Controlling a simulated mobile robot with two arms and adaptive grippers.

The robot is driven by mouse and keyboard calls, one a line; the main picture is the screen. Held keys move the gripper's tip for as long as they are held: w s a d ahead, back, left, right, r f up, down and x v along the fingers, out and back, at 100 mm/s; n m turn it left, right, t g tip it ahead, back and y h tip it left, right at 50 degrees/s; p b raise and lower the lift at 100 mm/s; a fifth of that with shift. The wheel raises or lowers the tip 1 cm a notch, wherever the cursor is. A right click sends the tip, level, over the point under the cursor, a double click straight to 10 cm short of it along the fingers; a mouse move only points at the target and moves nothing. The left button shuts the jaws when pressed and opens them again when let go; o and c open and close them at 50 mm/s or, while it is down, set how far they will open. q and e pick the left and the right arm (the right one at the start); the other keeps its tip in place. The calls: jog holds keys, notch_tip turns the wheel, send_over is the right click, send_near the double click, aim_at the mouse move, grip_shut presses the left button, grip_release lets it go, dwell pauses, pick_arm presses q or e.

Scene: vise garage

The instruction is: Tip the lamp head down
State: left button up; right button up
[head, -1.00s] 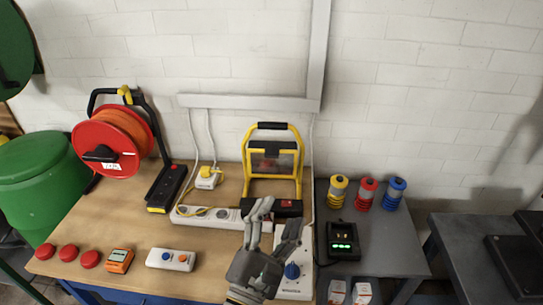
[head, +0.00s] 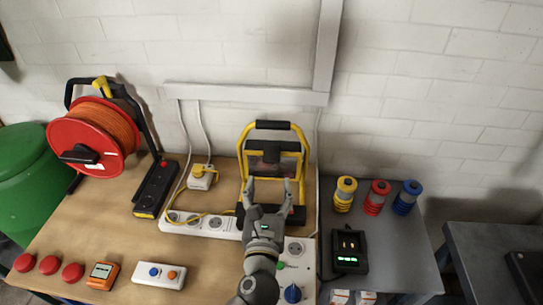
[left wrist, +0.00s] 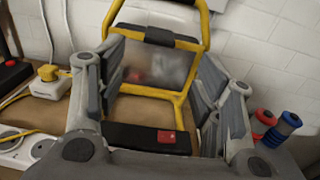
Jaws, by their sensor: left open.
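The work lamp stands at the back of the bench against the wall, with a yellow tube frame (head: 242,150) and a black top grip (head: 272,125). Its lamp head (head: 270,158) is a grey panel with a dark upper edge, set inside the frame. In the left wrist view the lamp head (left wrist: 160,68) faces me, framed between my fingers. My left gripper (head: 270,184) is open and empty in front of the lamp, its fingers upright on either side of the head's lower part. Contact cannot be told. My right gripper is out of view.
A red cable reel (head: 92,140) stands at the left. A charger (head: 347,250) and yellow, red and blue spools (head: 376,197) are at the right.

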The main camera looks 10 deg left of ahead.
aim_at(271, 163)
pick_arm(q)
jog(key=w+p, duration=0.1)
jog(key=w, duration=0.6)
jog(key=shift+w+a+r+p, duration=0.1)
jog(key=shift+w+a+p, duration=0.05)
jog(key=shift+p, duration=0.2)
jog(key=shift+w, duration=0.8)
jog(key=shift+w+a, duration=0.1)
jog(key=c, duration=1.1)
jog(key=shift+c, duration=1.1)
grip_shut()
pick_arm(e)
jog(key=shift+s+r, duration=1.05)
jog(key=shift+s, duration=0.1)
